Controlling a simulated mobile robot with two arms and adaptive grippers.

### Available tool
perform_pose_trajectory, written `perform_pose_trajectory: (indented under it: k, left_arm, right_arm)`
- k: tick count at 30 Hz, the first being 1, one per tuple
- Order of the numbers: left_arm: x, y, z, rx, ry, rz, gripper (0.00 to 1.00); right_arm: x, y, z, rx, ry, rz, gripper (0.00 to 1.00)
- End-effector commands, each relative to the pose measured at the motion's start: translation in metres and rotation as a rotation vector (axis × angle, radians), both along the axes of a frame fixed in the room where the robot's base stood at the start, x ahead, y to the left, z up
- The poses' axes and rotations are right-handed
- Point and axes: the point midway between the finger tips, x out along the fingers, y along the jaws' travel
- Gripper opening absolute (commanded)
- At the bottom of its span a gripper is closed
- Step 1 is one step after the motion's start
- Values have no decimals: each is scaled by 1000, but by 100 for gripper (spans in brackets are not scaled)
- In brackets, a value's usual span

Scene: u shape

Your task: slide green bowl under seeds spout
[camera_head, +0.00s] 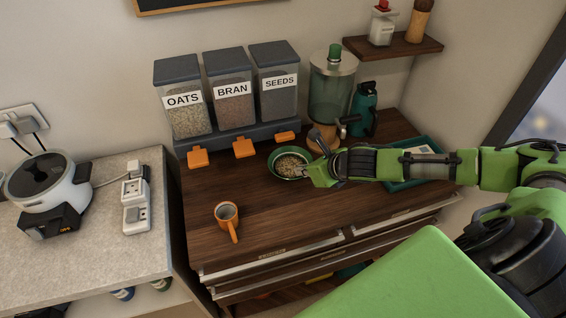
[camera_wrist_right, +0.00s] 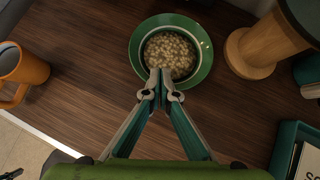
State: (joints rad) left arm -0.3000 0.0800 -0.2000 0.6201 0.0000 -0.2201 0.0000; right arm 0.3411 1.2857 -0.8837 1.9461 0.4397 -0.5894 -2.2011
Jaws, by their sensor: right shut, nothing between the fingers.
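The green bowl (camera_head: 283,170) stands on the dark wooden counter in the head view, just in front of the seeds dispenser (camera_head: 277,89) and its orange spout (camera_head: 286,137). It holds a pale grainy food. In the right wrist view the bowl (camera_wrist_right: 204,70) is at top centre. My right gripper (camera_head: 312,174) reaches in from the right at the bowl's right side. In the wrist view its closed fingertips (camera_wrist_right: 161,76) overlap the bowl's near rim; whether they touch it I cannot tell. Nothing is between the fingers. My left gripper is not in view.
Oats (camera_head: 186,104) and bran (camera_head: 231,93) dispensers stand left of the seeds one. An orange mug (camera_head: 228,217) is at the front left. A glass dispenser on a wooden base (camera_head: 329,97), a teal bottle (camera_head: 364,107) and a teal tray (camera_head: 401,185) lie to the right. The front middle counter is clear.

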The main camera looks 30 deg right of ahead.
Motion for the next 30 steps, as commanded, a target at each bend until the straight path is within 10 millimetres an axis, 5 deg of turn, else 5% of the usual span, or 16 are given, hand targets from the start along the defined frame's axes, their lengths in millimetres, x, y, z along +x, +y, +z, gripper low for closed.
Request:
perform_pose_trajectory:
  k: [11, 19, 30]
  left_arm:
    - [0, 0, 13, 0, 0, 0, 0]
    - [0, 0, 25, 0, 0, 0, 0]
    - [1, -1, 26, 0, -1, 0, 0]
  right_arm:
    - [49, 8, -48, 3, 1, -2, 0]
    - [80, 12, -46, 1, 0, -1, 0]
    - [86, 12, -47, 1, 1, -1, 0]
